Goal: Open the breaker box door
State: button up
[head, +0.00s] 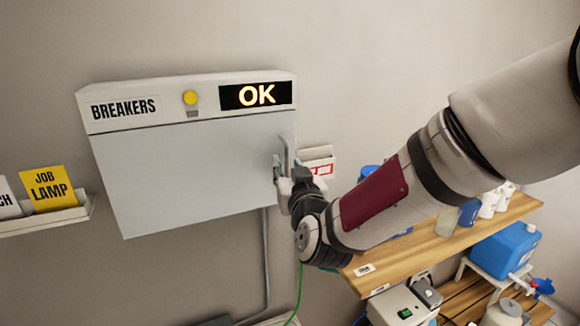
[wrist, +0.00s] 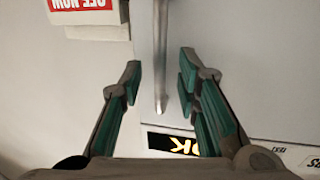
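The breaker box (head: 185,92) is on the wall, with a "BREAKERS" label and a lit "OK" display on its top strip. Its flat grey door (head: 180,175) looks shut. A vertical metal handle (head: 287,150) is at the door's right edge; it also shows in the wrist view (wrist: 160,50). My gripper (head: 282,172) is at the handle's lower part. In the wrist view my gripper (wrist: 160,68) is open, with one green-padded finger on each side of the handle and gaps between. My gripper hides part of the handle in the head view.
A card holder with red lettering (head: 318,160) is on the wall just right of the handle, close to my gripper. A small shelf with a yellow "JOB LAMP" card (head: 50,188) is at the left. A wooden shelf (head: 440,245) with bottles is at lower right.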

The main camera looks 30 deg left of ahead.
jog(key=shift+w+a, duration=0.25)
grip_shut()
